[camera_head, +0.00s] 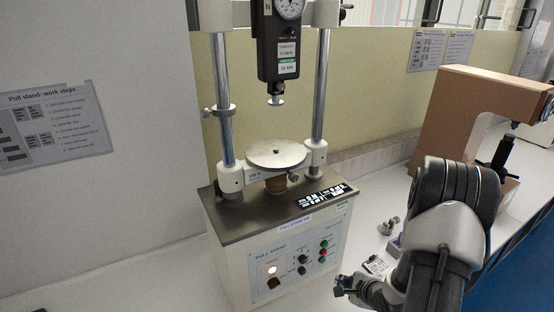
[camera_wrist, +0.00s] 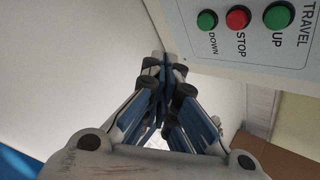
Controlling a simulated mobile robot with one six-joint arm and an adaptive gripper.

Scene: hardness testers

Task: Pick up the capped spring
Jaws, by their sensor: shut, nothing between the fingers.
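My gripper (camera_head: 346,287) is low at the front right corner of the pull stand (camera_head: 292,262), in front of the white bench top. In the wrist view its fingers (camera_wrist: 167,65) are closed together with nothing between them, close to the stand's panel. I cannot clearly make out the capped spring in either view. A small silvery metal piece (camera_head: 388,226) lies on the bench to the right of the stand, apart from my gripper; it is too small to tell whether it is the spring.
A round plate (camera_head: 276,154) tops the stand, under a hanging gauge (camera_head: 280,45). A brown C-shaped tester (camera_head: 470,105) stands at right.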

